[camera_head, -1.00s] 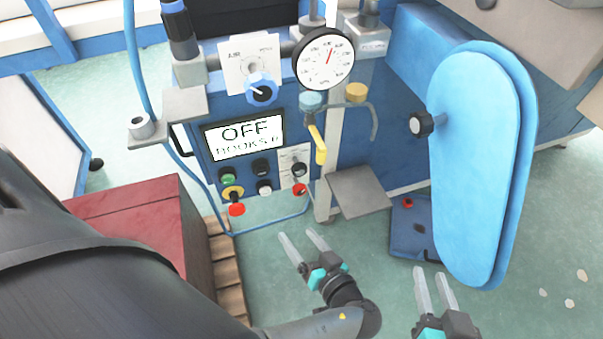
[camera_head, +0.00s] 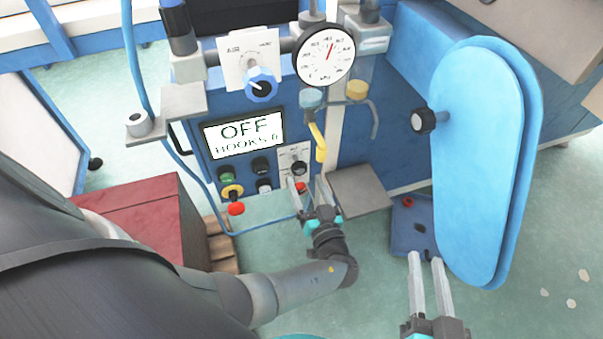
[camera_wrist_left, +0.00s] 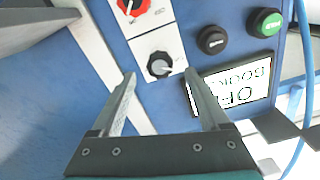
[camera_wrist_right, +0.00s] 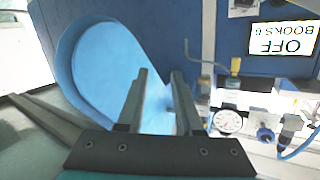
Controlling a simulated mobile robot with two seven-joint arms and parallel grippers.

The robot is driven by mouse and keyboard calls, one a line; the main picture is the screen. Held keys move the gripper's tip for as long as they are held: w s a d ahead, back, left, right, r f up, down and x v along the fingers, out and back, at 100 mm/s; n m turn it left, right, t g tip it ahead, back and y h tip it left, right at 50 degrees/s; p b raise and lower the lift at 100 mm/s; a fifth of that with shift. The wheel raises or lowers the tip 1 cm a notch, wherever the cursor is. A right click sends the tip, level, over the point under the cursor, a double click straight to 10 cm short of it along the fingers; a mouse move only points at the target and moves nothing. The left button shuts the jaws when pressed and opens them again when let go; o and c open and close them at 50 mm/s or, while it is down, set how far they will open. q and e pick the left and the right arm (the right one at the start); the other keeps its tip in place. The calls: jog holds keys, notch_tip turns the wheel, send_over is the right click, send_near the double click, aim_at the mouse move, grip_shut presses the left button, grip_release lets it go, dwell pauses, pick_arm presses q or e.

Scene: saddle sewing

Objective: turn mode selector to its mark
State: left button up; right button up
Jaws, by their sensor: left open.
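A black knob (camera_head: 299,168), which looks like the mode selector, sits on a white marked plate on the blue control panel. It shows a pale pointer line in the left wrist view (camera_wrist_left: 159,65); its marks are too small to read. My left gripper (camera_head: 306,178) is open and in front of the lower panel. In the left wrist view, its fingertips (camera_wrist_left: 160,73) frame the black knob on both sides, apparently without touching it. My right gripper (camera_head: 425,258) is open and empty, low beside the blue padded board.
A red knob (camera_wrist_left: 132,5) is next to the black knob. Several push buttons and a red-yellow stop button (camera_head: 235,203) lie left. A yellow lever (camera_head: 318,142) hangs close right, above a grey shelf (camera_head: 361,190).

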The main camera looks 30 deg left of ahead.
aim_at(300, 171)
pick_arm(q)
jog(key=shift+x, duration=2)
pick_arm(e)
jog(key=shift+s+a+r+t, duration=0.25)
jog(key=shift+s+r+t, duration=0.15)
jog(key=shift+t, duration=0.2)
pick_arm(q)
grip_shut()
pick_arm(e)
jog(key=shift+w, duration=0.1)
